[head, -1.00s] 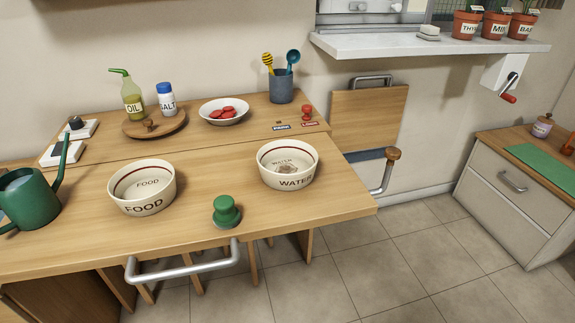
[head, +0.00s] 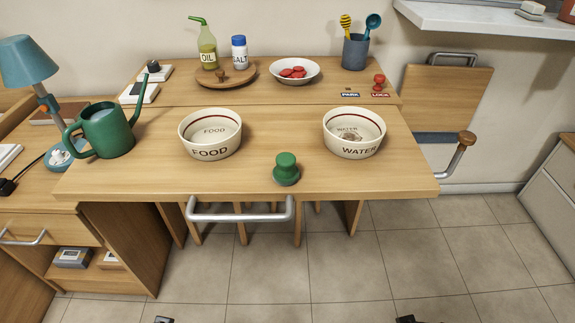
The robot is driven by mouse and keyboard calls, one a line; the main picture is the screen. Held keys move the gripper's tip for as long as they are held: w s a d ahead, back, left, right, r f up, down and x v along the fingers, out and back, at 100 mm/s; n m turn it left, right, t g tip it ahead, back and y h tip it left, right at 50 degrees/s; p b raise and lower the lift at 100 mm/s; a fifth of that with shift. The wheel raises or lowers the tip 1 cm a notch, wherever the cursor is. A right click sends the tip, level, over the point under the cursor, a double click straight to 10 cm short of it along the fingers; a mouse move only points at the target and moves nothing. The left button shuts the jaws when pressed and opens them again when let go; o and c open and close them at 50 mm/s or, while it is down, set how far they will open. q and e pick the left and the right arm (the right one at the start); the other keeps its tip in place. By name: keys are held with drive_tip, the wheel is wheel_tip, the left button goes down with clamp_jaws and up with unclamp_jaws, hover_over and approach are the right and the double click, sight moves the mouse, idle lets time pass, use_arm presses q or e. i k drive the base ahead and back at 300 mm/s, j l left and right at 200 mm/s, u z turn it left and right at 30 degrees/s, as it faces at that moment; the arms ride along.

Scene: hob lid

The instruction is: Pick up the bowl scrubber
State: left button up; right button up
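The bowl scrubber appears to be the green round-knobbed object (head: 286,170) standing upright near the front edge of the wooden table, between two bowls. The FOOD bowl (head: 210,150) is to its left and the WATER bowl (head: 354,150) to its right, both apart from it. Small dark tips of what seem to be my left gripper (head: 163,320) and my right gripper (head: 406,319) just show at the bottom edge, far below the table front. Nothing visible touches the scrubber. The rest of both grippers is out of frame.
A metal rail (head: 240,214) runs along the table's front. A green watering can (head: 106,130) stands at the left. A wooden tray (head: 215,82) with bottles, a dish (head: 294,82) and a utensil cup (head: 356,53) stand behind. Bare tabletop surrounds the scrubber.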

sight(286, 174)
drive_tip(key=k+l+u, duration=0.15)
drive_tip(key=l, duration=0.3)
drive_tip(key=k+l+u, duration=0.15)
drive_tip(key=l, duration=0.3)
drive_tip(key=k+l+u, duration=0.15)
drive_tip(key=l, duration=0.25)
drive_tip(key=k+l+u, duration=0.15)
drive_tip(key=k+l, duration=0.2)
